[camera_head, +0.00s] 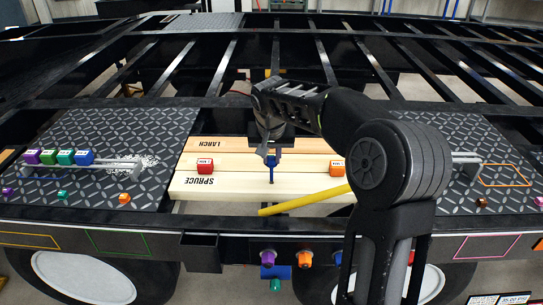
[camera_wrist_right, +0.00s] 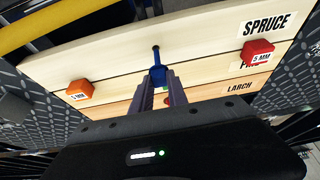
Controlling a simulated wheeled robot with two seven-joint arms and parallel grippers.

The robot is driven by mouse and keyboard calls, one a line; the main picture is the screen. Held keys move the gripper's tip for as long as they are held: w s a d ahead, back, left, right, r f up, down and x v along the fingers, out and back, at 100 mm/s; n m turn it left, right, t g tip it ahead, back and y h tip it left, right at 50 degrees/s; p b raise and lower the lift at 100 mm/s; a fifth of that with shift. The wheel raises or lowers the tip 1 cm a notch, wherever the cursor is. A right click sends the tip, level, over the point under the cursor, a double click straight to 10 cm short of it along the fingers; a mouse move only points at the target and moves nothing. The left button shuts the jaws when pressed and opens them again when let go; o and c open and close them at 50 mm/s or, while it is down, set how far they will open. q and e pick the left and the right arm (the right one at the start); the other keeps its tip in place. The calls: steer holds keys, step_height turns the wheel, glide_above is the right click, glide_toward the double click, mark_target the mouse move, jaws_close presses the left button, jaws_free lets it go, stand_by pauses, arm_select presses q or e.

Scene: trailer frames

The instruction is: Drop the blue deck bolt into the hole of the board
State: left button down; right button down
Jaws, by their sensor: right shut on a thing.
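The blue deck bolt (camera_head: 271,173) hangs upright, shaft down, in front of the pale spruce board (camera_head: 240,186). My right gripper (camera_head: 271,152) is shut on its upper part. The right wrist view shows the blue bolt (camera_wrist_right: 157,72) between my finger ends (camera_wrist_right: 160,92), its dark tip over the spruce board (camera_wrist_right: 120,50). I cannot tell whether the tip touches the wood or is in a hole; no open hole shows clearly. My left gripper is not in view.
A red block (camera_head: 205,166) and an orange block (camera_head: 337,168) stand on the boards either side of the bolt. A yellow bar (camera_head: 300,201) slants in front. Several coloured blocks line the left tread plate (camera_head: 60,185). Open gaps lie between the black beams behind.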

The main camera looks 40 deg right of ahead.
steer(key=shift+f+b, duration=1.95)
steer(key=shift+f, duration=0.45)
steer(key=c, duration=1.2)
jaws_free()
steer(key=shift+r, duration=0.1)
step_height(320, 180, up, 7)
glide_above(271, 167)
steer(key=s+a, duration=0.1)
steer(key=s, duration=0.1)
steer(key=shift+a, duration=0.15)
